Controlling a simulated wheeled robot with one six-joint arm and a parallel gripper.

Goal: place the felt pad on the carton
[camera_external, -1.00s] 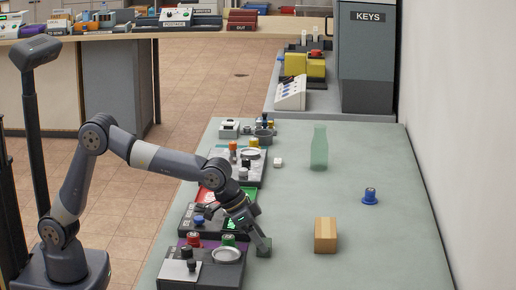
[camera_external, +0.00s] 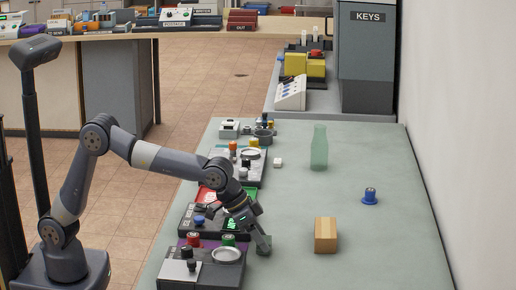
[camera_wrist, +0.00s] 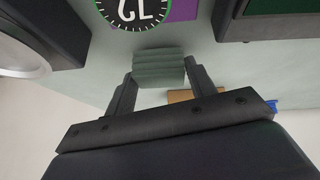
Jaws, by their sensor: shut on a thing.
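The felt pad (camera_wrist: 158,66) is a grey-green, layered block between the two fingers of my gripper (camera_wrist: 158,82). My gripper is shut on it. In the external view the pad (camera_external: 263,246) hangs low at the end of my gripper, over or on the table; I cannot tell if it touches. The carton (camera_external: 325,236) is a small tan box with a lighter tape strip, standing on the table to the right of the pad, apart from it. In the wrist view only a strip of the carton (camera_wrist: 180,97) shows behind the fingers.
Dark control panels with buttons (camera_external: 204,270) line the table's left edge, close beside my gripper. A translucent green bottle (camera_external: 319,148) and a blue round piece (camera_external: 370,196) stand farther back.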

